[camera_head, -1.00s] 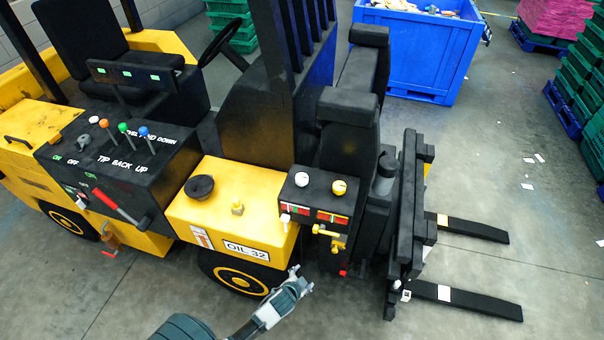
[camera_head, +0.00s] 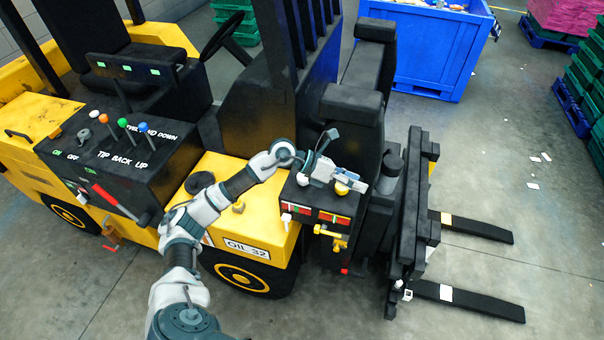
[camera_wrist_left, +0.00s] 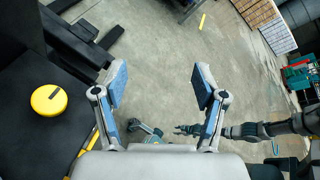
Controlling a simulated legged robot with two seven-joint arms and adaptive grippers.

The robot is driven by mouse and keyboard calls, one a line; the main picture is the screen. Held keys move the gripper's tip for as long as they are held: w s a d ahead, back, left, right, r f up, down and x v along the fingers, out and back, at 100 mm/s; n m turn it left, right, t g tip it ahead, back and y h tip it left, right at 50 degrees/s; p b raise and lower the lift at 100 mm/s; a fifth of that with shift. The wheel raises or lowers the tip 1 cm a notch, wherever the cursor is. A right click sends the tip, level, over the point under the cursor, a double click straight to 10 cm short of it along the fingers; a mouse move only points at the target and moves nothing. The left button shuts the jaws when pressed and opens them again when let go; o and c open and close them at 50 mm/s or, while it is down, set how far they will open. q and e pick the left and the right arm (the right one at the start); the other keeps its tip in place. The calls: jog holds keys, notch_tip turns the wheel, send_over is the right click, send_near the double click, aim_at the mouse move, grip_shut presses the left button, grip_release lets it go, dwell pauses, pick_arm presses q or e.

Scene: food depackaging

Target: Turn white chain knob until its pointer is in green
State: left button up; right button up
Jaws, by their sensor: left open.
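The black control box (camera_head: 322,196) on the forklift carries a white knob (camera_head: 302,179) and a yellow knob (camera_head: 342,188). Below the knobs are red and green strips (camera_head: 333,218). My left gripper is open and empty over the box top, with one finger close to the yellow knob in the picture. In the left wrist view its fingers (camera_wrist_left: 160,83) are apart, and the yellow knob (camera_wrist_left: 48,100) is left of them.
A black seat-like block (camera_head: 352,106) stands behind the box. Yellow fittings (camera_head: 328,236) stick out below it. The black mast (camera_head: 412,205) and forks (camera_head: 465,298) are at the right. A limb, likely my right arm (camera_wrist_left: 250,130), shows in the wrist view; its gripper is too small to read.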

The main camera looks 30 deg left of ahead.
pick_arm(q)
jog(key=a+y, duration=0.6)
jog(key=a, duration=0.7)
jog(key=g+y, duration=0.1)
jog(key=y, duration=0.3)
send_near(303, 176)
jog(key=p+x, duration=0.1)
jog(key=x, duration=0.8)
jog(key=shift+w+f, duration=0.15)
jog(key=c, duration=1.1)
